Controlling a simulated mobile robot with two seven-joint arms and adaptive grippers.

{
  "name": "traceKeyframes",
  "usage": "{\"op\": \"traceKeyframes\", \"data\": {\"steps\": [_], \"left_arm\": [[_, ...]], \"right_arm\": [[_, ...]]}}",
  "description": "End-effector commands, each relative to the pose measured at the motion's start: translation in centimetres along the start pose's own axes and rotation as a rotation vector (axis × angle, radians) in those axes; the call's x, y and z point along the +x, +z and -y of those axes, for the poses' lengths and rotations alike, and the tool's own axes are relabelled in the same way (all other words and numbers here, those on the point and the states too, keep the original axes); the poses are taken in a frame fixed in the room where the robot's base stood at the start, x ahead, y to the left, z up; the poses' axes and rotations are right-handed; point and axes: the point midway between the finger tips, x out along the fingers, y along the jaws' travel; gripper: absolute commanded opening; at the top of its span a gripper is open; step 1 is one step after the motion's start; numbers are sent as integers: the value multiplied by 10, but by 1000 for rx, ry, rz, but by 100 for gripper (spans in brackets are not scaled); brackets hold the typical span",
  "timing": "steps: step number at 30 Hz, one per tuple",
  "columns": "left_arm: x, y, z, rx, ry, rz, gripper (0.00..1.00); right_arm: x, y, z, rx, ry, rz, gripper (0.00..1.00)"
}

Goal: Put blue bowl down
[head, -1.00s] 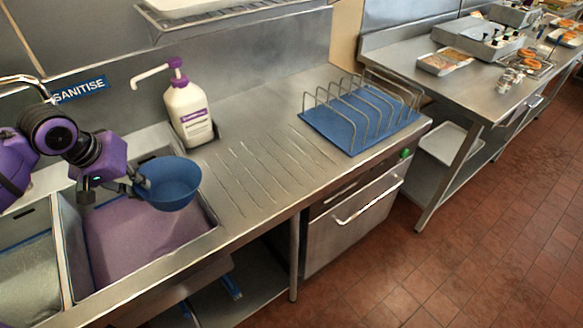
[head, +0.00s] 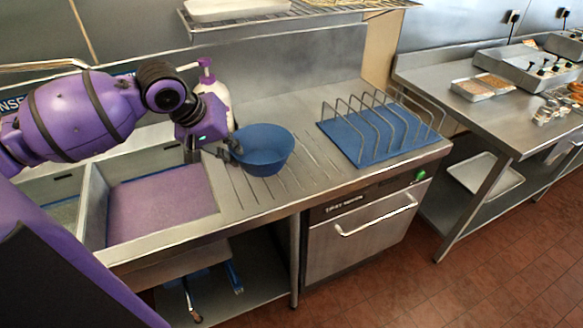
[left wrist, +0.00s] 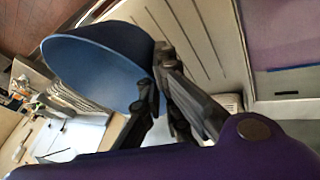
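The blue bowl (head: 264,152) is over the grooved steel drainboard (head: 240,190), between the sink and the blue rack mat. It is upright in the head view; whether its base touches the drainboard is hard to tell. My left gripper (head: 230,150) is shut on the bowl's left rim. In the left wrist view the bowl (left wrist: 100,65) is large, with its rim between the dark fingers of the left gripper (left wrist: 155,85). My right gripper is not in view.
A purple-bottomed sink (head: 160,203) lies left of the bowl. A pump bottle (head: 213,105) stands behind, partly hidden by my arm. A blue mat with a wire rack (head: 375,140) is to the right. Bare drainboard lies between bowl and mat.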

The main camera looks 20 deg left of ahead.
Motion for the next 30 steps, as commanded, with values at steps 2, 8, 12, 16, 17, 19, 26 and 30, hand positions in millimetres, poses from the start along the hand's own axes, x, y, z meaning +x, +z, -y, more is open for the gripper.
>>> {"op": "traceKeyframes", "data": {"steps": [2, 8, 12, 16, 17, 19, 26, 30], "left_arm": [[4, -2, 1, -11, 11, -6, 0], [39, -26, -2, -14, 15, -6, 0], [68, -50, -7, -15, 16, -5, 0], [98, -65, -6, -14, 15, -3, 0], [105, -67, -5, -14, 14, -3, 0], [118, -71, -3, -14, 15, -4, 0], [139, -80, -2, -10, 16, -9, 0], [151, -83, 0, -12, 15, -9, 0]], "right_arm": [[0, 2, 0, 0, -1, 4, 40], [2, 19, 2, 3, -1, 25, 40], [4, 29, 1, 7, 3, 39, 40], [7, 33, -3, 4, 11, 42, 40], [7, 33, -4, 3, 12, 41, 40], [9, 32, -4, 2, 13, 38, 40], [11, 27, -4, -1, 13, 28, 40], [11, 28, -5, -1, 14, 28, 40]]}}
